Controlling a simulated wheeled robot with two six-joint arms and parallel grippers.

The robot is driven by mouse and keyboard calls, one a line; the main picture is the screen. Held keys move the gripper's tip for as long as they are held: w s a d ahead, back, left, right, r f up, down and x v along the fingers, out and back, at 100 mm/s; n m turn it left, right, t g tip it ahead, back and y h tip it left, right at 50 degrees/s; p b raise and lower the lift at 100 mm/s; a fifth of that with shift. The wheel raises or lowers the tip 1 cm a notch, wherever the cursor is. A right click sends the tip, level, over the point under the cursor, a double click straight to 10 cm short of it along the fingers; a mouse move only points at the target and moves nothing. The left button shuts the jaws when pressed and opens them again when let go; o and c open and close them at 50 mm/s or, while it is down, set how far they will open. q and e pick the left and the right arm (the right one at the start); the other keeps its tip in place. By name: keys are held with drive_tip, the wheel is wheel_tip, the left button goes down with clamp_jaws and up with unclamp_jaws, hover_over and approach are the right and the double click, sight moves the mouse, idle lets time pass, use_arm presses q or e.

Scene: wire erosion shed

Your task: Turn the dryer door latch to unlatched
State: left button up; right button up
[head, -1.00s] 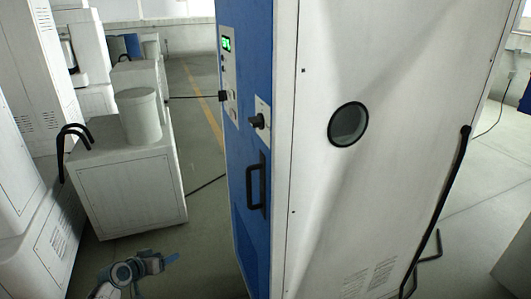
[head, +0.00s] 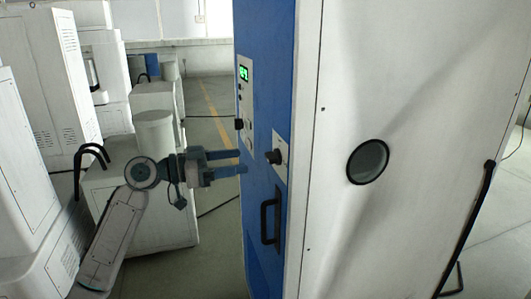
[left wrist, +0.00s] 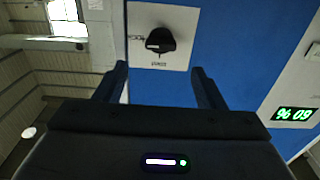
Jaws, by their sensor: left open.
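The dryer is a tall cabinet with a blue front (head: 262,100) and a white side. Its door latch is a black knob (head: 274,156) on a pale plate, above a black door handle (head: 270,217). My left gripper (head: 242,162) is open and empty, level with the latch and a little short of it, pointing at the blue front. In the left wrist view the latch (left wrist: 160,41) lies ahead between the two open fingers, not touched, on a white plate with small lettering too blurred to read. My right gripper is in neither view.
A green-lit display (head: 243,73) and a control panel (head: 245,132) sit beside the latch. A grey cabinet (head: 150,215) with a cylinder (head: 154,134) on top stands behind my left arm. A round porthole (head: 368,161) is in the dryer's white side.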

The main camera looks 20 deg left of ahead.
sight(267, 156)
use_arm(q)
drive_tip(key=p+x, duration=0.2)
drive_tip(key=x, duration=0.5)
drive_tip(key=shift+r+p, duration=0.15)
drive_tip(key=shift+p, duration=0.25)
drive_tip(key=shift+w+d, duration=0.3)
drive_tip(key=shift+d, duration=0.1)
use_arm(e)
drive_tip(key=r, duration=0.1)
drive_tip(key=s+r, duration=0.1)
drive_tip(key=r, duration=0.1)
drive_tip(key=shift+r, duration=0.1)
use_arm(q)
drive_tip(key=shift+c, duration=0.4)
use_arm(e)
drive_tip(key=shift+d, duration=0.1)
use_arm(q)
drive_tip(key=c, duration=0.9)
